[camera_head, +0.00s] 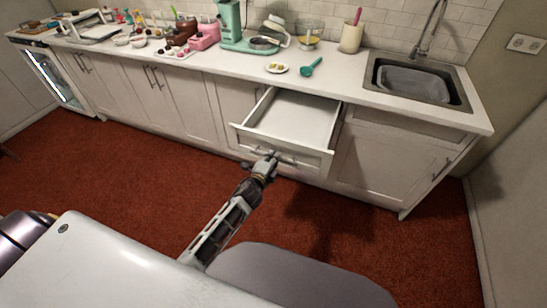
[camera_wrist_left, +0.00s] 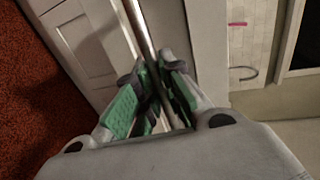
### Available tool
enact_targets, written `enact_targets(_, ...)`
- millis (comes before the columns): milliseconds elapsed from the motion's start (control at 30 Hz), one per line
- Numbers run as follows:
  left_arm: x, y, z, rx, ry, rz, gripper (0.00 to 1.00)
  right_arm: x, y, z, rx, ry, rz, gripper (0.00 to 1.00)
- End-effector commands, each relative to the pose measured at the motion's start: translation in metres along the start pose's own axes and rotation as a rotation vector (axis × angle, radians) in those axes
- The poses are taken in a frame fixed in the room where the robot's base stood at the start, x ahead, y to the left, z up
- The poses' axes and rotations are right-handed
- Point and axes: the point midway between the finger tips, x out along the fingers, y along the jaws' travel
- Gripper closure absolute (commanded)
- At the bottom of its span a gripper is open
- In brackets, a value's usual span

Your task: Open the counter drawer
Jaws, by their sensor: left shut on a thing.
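The counter drawer (camera_head: 292,118) is pulled well out from the white counter, and its inside is empty. Its front panel (camera_head: 300,152) faces me and carries a metal bar handle. My left gripper (camera_head: 268,160) is at the handle on the front panel, shut on it. In the left wrist view the green-padded fingers of my left gripper (camera_wrist_left: 155,95) are closed around the metal handle bar (camera_wrist_left: 143,28). The fingertips partly hide the handle. My right gripper does not show in either view.
Closed cabinet doors (camera_head: 385,160) flank the drawer. The red carpet (camera_head: 110,165) in front is clear.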

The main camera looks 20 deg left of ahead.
Motion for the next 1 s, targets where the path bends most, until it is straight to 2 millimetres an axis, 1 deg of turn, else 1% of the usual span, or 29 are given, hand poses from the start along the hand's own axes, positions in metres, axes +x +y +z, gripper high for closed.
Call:
enact_targets(33,0.000,0.001,0.000,0.000,0.000,0.001,1.00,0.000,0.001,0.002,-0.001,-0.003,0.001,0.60)
enact_targets(67,0.000,0.001,0.000,0.000,0.000,0.001,0.88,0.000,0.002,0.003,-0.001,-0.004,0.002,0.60)
enact_targets(200,0.000,0.000,0.000,0.000,0.000,0.001,0.70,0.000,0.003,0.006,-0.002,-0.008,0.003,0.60)
enact_targets(233,0.000,0.000,0.000,0.000,0.000,0.001,0.69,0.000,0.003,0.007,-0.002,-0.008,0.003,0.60)
enact_targets(667,-0.002,0.000,0.000,0.000,0.000,0.001,0.69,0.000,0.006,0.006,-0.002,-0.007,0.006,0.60)
enact_targets(867,-0.010,0.001,0.000,0.001,0.000,0.000,0.69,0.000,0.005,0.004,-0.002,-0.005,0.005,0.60)
enact_targets(1000,-0.021,0.001,0.000,0.001,0.000,0.001,0.69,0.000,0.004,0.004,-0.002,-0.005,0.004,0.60)
